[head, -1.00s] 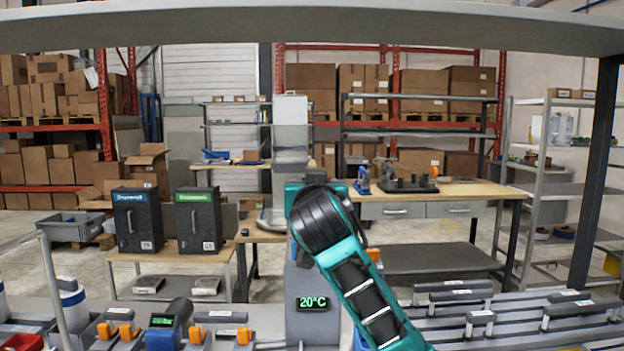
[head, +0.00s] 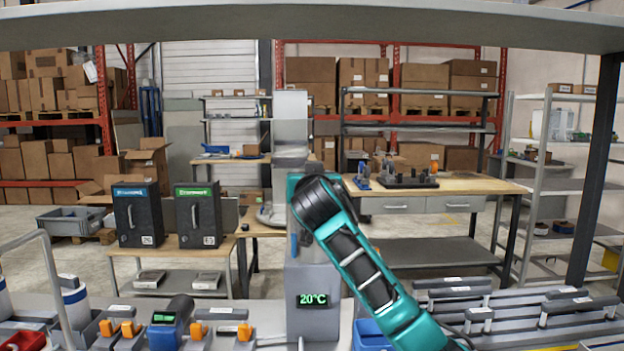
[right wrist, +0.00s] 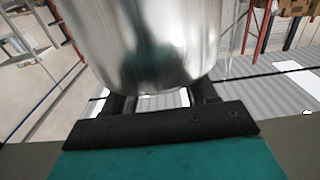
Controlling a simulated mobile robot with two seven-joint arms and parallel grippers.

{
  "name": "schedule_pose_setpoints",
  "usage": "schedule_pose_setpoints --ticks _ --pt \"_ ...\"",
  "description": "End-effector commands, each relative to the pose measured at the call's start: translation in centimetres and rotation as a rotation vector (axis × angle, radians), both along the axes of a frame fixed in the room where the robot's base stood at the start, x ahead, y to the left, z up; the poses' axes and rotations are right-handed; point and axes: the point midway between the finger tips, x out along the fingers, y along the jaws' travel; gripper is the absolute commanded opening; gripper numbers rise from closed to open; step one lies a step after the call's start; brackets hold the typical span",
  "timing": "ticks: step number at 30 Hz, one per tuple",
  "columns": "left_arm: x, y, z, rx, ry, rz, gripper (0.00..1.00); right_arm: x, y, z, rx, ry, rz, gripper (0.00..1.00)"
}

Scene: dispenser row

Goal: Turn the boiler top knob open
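The boiler (head: 313,272) looks to be the grey column in the middle of the head view, with a green 20°C display (head: 313,300). In the right wrist view a shiny metal cylinder (right wrist: 150,45) fills the upper middle. My right gripper's (right wrist: 160,100) fingers are spread apart, but the cylinder covers their tips, so a hold cannot be seen. My left gripper is out of view.
Orange-handled clamps (head: 130,329) and a blue device with a green display (head: 168,327) line the front left. Grey rails (head: 480,300) fill the right. A shelf board (head: 330,25) runs overhead. Two black boxes (head: 138,215) stand on a bench behind.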

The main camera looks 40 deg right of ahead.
Motion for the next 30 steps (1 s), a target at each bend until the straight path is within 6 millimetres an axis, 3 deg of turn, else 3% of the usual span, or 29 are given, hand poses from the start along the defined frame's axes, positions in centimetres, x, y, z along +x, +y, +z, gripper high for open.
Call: schedule_pose_setpoints --ticks 13,23,30 --pt "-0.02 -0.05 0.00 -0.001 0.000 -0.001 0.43 -0.02 0.01 -0.03 0.001 0.001 0.000 0.14" --pt "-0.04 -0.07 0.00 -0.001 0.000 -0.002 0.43 -0.11 -0.09 -0.07 0.000 0.001 0.050 0.14" --pt "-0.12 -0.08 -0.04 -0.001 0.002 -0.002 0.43 -0.28 -0.36 -0.10 -0.001 0.002 0.199 0.14"
